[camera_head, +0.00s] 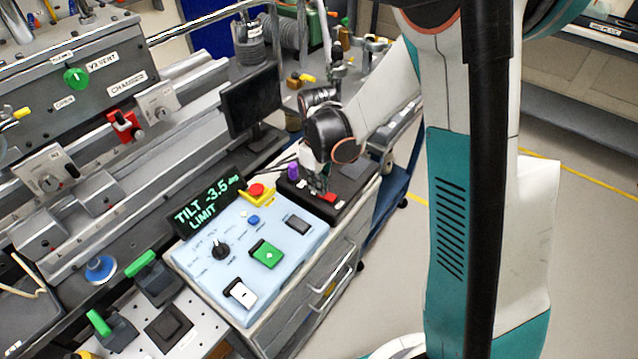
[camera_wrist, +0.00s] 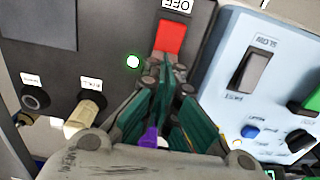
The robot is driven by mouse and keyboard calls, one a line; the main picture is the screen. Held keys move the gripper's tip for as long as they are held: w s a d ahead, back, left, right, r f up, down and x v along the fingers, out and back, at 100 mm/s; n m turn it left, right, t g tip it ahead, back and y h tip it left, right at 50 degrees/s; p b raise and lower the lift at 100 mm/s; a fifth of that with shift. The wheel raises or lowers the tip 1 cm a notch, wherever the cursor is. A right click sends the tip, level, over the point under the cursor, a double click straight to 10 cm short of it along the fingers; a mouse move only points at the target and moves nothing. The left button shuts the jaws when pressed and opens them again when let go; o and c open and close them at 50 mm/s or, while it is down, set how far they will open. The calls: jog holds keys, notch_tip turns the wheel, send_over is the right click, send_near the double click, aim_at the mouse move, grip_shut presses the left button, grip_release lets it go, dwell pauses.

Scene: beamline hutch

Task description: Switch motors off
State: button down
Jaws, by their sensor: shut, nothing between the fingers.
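A dark control box (camera_head: 350,186) stands at the right end of the bench. On it is a red switch (camera_head: 328,197), which also shows in the wrist view (camera_wrist: 171,38) beside an upside-down OFF label (camera_wrist: 177,5). A small lamp (camera_wrist: 133,62) near the switch glows with a green rim. My gripper (camera_head: 318,184) is over the box, and its closed fingertips (camera_wrist: 166,76) are right at the near edge of the red switch. I cannot tell whether they touch it. No object shows between the fingertips. The fingers hide part of the box.
A light blue panel (camera_head: 222,285) with a green button (camera_head: 266,254), rocker switches and a red emergency button (camera_head: 257,189) adjoins the box. Its display (camera_head: 206,203) reads TILT -3.5 LIMIT. A purple knob (camera_head: 293,172) and a monitor (camera_head: 250,100) stand close by. Floor at right is clear.

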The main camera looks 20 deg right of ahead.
jog(key=shift+r, duration=0.1)
jog(key=shift+r+p, duration=0.55)
jog(key=shift+r, duration=0.1)
notch_tip(320, 180, up, 14)
jog(key=w+a+p, duration=0.1)
jog(key=w+p, duration=0.1)
jog(key=p, duration=0.3)
jog(key=shift+w+a+f+p, duration=0.15)
jog(key=shift+a+f+p, duration=0.05)
jog(key=shift+a+p, duration=0.2)
